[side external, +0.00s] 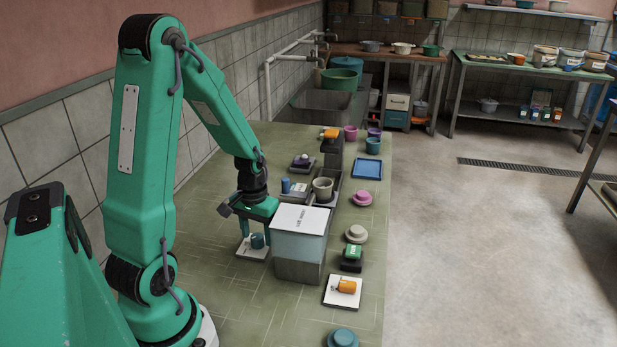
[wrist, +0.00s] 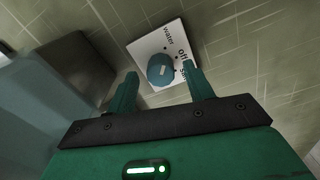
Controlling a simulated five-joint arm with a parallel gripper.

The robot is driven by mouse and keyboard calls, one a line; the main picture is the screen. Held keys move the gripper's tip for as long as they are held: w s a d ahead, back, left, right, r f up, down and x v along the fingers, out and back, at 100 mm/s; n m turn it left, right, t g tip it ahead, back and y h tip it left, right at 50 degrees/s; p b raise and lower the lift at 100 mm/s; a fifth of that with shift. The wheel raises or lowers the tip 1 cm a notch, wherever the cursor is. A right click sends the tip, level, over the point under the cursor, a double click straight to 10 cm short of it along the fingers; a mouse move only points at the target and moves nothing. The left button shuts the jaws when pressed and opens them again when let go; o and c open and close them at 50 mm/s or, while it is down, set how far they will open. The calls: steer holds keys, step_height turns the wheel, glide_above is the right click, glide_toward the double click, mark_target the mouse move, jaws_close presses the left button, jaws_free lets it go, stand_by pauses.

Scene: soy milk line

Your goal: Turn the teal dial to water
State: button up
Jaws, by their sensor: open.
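The teal dial (wrist: 160,72) sits on a white square plate (wrist: 146,45) printed with "water", "off" and a third word partly hidden by a finger. A short pale mark shows on the dial; which word it points to is hard to tell. In the side view the dial (side external: 258,241) and its plate (side external: 246,252) lie on the bench below my gripper (side external: 252,231). My gripper is open and points down. In the wrist view its two teal fingers (wrist: 160,70) appear on either side of the dial, with gaps between; contact does not show.
A pale blue box with a white lid (side external: 301,217) stands close to the right of my gripper. An orange handle on a white plate (side external: 345,289) lies at front right. The front-left bench is clear.

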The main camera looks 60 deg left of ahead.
mark_target(259, 236)
steer(key=shift+r, duration=3.45)
steer(key=shift+w+r, duration=0.15)
steer(key=shift+r, duration=0.05)
steer(key=w+r+t+y, duration=0.2)
steer(key=w+r+t, duration=0.1)
steer(key=w+r, duration=0.15)
steer(key=s+d+r+m, duration=0.1)
steer(key=d+r, duration=0.1)
steer(key=d, duration=0.1)
steer(key=s+d+r+m+t, duration=0.1)
steer(key=d+r, duration=0.2)
steer(key=d+r+m, duration=0.1)
steer(key=d+r, duration=0.1)
steer(key=d, duration=0.2)
steer(key=shift+s+r+t+h, duration=0.15)
steer(key=shift+s+t+h, duration=0.15)
steer(key=shift+s+h, duration=0.1)
steer(key=s+d+r+m+t+h, duration=0.1)
steer(key=s+d+r+m, duration=0.1)
steer(key=s+d, duration=0.4)
steer(key=shift+d+r+m, duration=0.4)
steer(key=shift+d+m, duration=0.25)
steer(key=shift+m, duration=0.05)
